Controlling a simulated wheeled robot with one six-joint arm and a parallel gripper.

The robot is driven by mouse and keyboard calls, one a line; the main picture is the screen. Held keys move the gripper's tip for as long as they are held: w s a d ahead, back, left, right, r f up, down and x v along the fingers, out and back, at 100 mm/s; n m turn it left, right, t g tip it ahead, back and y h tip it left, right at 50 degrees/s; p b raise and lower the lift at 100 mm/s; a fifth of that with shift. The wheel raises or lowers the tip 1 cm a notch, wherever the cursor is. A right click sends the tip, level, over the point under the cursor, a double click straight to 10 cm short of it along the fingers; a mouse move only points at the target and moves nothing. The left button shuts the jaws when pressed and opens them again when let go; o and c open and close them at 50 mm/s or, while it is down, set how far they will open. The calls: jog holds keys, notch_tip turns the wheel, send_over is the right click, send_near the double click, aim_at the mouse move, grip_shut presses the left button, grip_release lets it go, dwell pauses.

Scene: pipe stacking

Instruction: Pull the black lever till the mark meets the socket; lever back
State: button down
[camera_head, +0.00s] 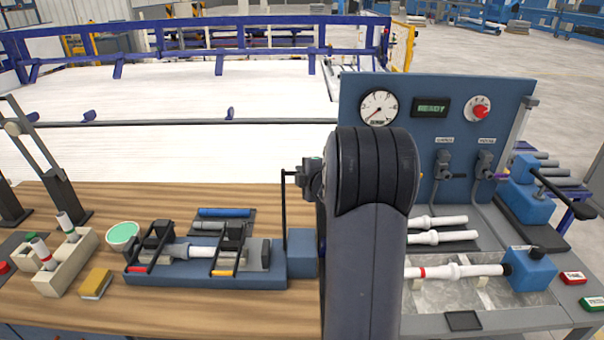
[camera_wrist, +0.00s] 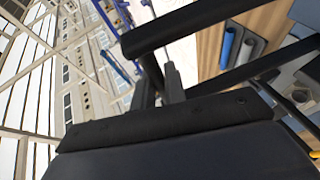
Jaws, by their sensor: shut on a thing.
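The black lever (camera_head: 284,215) stands about upright at the right end of a blue clamp bench (camera_head: 205,274). My gripper (camera_head: 303,178) is shut on the lever's upper end, left of my arm. In the wrist view, dark bars cross in front of my gripper (camera_wrist: 162,85); I cannot tell which of them is the lever. The mark and the socket's edge are too small to make out.
My arm hides the middle of the table. Blue and grey tubes (camera_head: 224,212) lie behind the bench. A yellow sponge (camera_head: 95,284) and a green-topped round tub (camera_head: 122,235) are left. A blue panel (camera_head: 430,150) reading READY and white pipes (camera_head: 440,222) are right.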

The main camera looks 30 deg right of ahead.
jog(key=shift+r, duration=0.2)
jog(key=c, duration=1.9)
grip_release()
jog(key=shift+w, duration=0.1)
jog(key=o, duration=0.3)
jog(key=shift+w+d+f, duration=0.15)
jog(key=shift+o, duration=0.6)
jog(key=v, duration=1.1)
jog(key=shift+b, duration=0.4)
